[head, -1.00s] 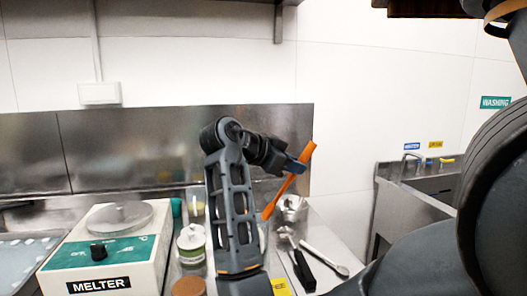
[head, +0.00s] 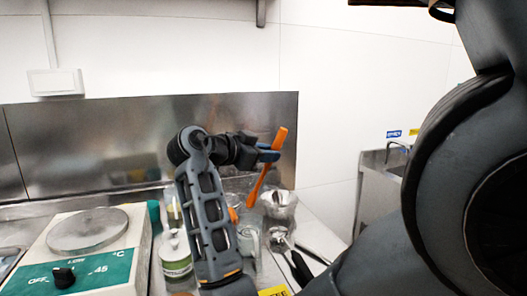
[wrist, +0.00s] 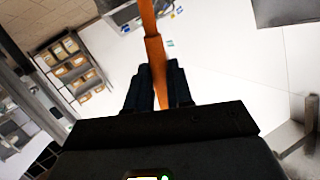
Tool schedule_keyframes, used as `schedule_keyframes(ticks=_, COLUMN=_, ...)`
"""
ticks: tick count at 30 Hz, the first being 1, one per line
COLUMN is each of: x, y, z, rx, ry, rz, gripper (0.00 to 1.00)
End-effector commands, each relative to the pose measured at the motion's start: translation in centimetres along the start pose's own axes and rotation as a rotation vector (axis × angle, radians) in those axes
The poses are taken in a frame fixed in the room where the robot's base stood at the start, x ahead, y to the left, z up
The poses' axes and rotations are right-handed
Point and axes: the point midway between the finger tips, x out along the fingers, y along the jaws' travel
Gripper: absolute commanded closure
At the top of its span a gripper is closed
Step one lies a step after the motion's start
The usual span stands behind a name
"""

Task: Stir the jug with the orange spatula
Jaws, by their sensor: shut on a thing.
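My gripper (head: 268,153) is shut on the orange spatula (head: 258,185), gripping it along its upper part. The spatula is tilted, its top end leaning right and its lower end pointing down and left. In the wrist view the spatula (wrist: 151,45) runs up between the fingers. A shiny metal jug (head: 280,205) stands on the counter just right of the spatula's lower end. The spatula appears left of the jug's mouth, not inside it. A clear vessel (head: 247,240) stands nearer, partly hidden by my arm; I cannot tell whether it is a jug.
A white and green melter (head: 75,262) stands at left. A labelled tub (head: 175,255) sits between it and my arm. Black-handled utensils (head: 300,268) lie at the counter's front right. A steel backsplash (head: 100,150) rises behind. A sink (head: 380,185) is at far right.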

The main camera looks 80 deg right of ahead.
Motion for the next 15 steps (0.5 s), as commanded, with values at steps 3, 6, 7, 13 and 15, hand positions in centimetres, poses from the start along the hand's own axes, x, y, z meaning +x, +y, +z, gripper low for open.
schedule_keyframes(ticks=3, x=0.6, y=0.6, z=0.7, rx=-0.002, ry=0.001, rz=0.001, gripper=1.0)
schedule_keyframes(ticks=6, x=0.9, y=1.1, z=1.1, rx=-0.001, ry=0.001, rz=0.001, gripper=1.0)
schedule_keyframes(ticks=7, x=1.0, y=1.2, z=1.2, rx=-0.001, ry=0.001, rz=0.001, gripper=1.0)
schedule_keyframes(ticks=13, x=1.8, y=2.1, z=2.1, rx=-0.001, ry=0.001, rz=0.001, gripper=1.0)
schedule_keyframes(ticks=15, x=2.1, y=2.4, z=2.4, rx=0.0, ry=0.001, rz=0.001, gripper=1.0)
